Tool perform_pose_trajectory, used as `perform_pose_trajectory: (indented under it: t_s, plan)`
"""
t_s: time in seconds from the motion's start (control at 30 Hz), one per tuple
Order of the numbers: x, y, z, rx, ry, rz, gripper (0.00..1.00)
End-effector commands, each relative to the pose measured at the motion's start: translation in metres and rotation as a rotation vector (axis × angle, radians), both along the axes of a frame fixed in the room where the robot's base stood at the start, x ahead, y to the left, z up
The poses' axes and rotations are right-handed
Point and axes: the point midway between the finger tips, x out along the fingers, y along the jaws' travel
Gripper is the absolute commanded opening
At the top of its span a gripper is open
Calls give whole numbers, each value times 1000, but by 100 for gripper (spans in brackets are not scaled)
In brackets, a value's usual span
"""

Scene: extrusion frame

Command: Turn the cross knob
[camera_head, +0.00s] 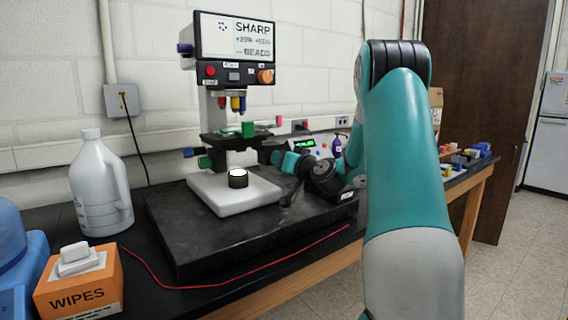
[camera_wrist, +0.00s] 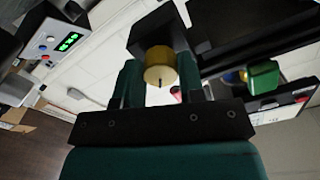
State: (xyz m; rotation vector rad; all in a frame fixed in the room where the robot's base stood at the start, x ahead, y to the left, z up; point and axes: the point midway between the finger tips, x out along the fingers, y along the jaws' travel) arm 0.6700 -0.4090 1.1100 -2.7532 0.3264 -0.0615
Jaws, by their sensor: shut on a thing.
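The microscope-like instrument (camera_head: 236,105) stands on a black slab and carries several coloured knobs. My gripper (camera_head: 276,158) is at the right side of its column, below the stage. In the wrist view, my gripper's two teal fingers (camera_wrist: 160,82) are on either side of a round yellow knob (camera_wrist: 159,62) with a dark mark on its face. They are shut on it. No cross shape shows on this knob from here, and I cannot make it out in the head view. A green knob (camera_head: 205,162) and a blue knob (camera_head: 188,153) sit at the column's left.
A white jug (camera_head: 100,187) and an orange wipes box (camera_head: 79,283) stand at the left. A red cable (camera_head: 190,287) crosses the bench front. A small box with a green display (camera_head: 303,144) stands behind my gripper. A green block (camera_head: 248,129) is on the stage.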

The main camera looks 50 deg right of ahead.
Motion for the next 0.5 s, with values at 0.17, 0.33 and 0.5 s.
perform_pose_trajectory:
  t_s: [0.17,0.33,0.5]
  plan:
    - [0,-1,1,160,-40,-3,12]
    - [0,0,1,307,-75,-3,12]
    - [0,0,2,431,-105,-3,12]
